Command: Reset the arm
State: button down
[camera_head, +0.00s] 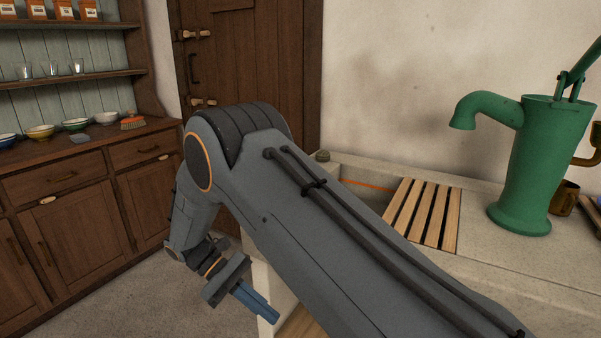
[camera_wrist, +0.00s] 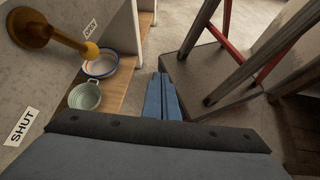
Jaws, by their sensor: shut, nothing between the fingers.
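My arm spans the middle of the head view, bent at the elbow, with its forearm hanging down. My gripper (camera_head: 262,306) is low, in front of the stone sink unit (camera_head: 275,275). In the wrist view my gripper (camera_wrist: 161,76) has its two blue fingers together, with nothing between them. The fingers point past the edge of a wooden shelf (camera_wrist: 126,82) and touch nothing that I can see.
A white bowl (camera_wrist: 101,65) and a green colander (camera_wrist: 84,97) stand on the shelf. A brass knob on a rod (camera_wrist: 32,28) juts out nearby. A red-and-dark wooden frame (camera_wrist: 232,75) stands right. A green pump (camera_head: 530,160) and slatted rack (camera_head: 424,214) are on the counter.

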jog(key=s+d+r+m+t+y+p, duration=0.1)
jog(key=s+d+r+m+y+p, duration=0.25)
jog(key=d+r, duration=0.5)
jog(key=s+d+r+m+y+p, duration=0.15)
jog(key=d+r+m+y, duration=0.4)
jog(key=d, duration=0.65)
jog(key=s+d+r+m+t+y, duration=0.1)
jog(key=s+d+r+m+t, duration=0.2)
jog(key=s+d, duration=0.3)
jog(key=shift+s+d+r+y, duration=0.3)
jog(key=shift+s+d+r, duration=0.1)
jog(key=shift+s, duration=0.55)
